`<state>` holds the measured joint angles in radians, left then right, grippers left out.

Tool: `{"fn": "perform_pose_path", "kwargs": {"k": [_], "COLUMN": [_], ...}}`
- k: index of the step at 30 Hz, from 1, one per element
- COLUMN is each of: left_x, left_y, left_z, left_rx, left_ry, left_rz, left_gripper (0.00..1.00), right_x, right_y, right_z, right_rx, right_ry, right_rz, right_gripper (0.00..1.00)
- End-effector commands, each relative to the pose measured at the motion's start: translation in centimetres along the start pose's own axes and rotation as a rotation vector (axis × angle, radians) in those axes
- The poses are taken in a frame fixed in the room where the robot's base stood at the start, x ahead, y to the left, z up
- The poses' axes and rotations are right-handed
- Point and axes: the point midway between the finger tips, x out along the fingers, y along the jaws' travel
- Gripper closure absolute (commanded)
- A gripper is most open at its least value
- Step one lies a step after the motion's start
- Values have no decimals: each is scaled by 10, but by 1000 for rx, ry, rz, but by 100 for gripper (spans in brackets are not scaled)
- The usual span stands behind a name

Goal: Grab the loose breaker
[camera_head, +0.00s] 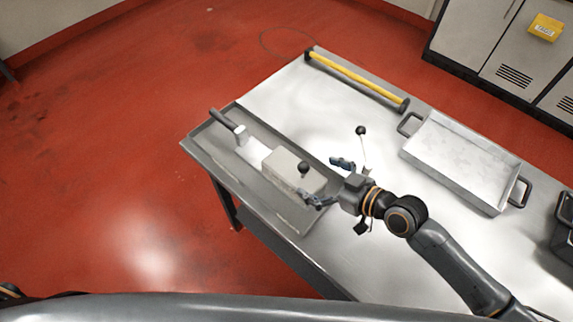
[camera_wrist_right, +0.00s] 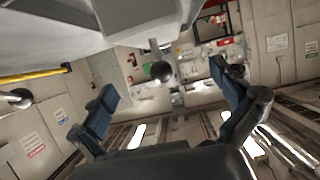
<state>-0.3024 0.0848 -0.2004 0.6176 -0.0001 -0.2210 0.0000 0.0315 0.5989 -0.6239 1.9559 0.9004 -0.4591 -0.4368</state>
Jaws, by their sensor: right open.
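A beige-grey block (camera_head: 288,166) with a black ball knob (camera_head: 303,168) lies in a narrow grey tray (camera_head: 285,210) along the table's edge; it appears to be the loose breaker. My right gripper (camera_head: 322,180) is open beside the block's right end, one finger close to its near side. I cannot tell whether they touch. In the right wrist view, the open fingers (camera_wrist_right: 168,108) have nothing between their tips; a black ball knob (camera_wrist_right: 161,71) and a pale grey body (camera_wrist_right: 150,20) show beyond. My left gripper is not in view.
A pale piece with a dark handle (camera_head: 226,121) adjoins the block's left end. A second black ball (camera_head: 361,130) on a thin rod stands behind my gripper. A yellow bar (camera_head: 355,80) and a metal tray with handles (camera_head: 465,160) are on the table.

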Motion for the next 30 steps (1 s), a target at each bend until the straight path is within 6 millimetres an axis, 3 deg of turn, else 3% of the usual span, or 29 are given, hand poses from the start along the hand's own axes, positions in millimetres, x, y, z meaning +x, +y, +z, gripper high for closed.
{"fn": "perform_pose_path", "kwargs": {"k": [3, 6, 17, 24, 30], "left_x": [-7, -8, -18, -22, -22], "left_y": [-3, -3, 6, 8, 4], "left_z": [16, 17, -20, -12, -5], "left_rx": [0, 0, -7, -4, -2], "left_ry": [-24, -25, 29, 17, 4], "left_rz": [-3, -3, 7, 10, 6], "left_gripper": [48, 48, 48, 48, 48], "right_x": [25, 40, 69, 98, 102], "right_y": [0, 1, -1, -2, -2], "right_z": [-3, -1, -1, 2, 3], "right_rx": [1, 1, 0, 0, -4], "right_ry": [2, 0, -1, -1, -1], "right_rz": [1, 2, 1, 1, 1], "right_gripper": [0, 0, 0, 0, 0]}}
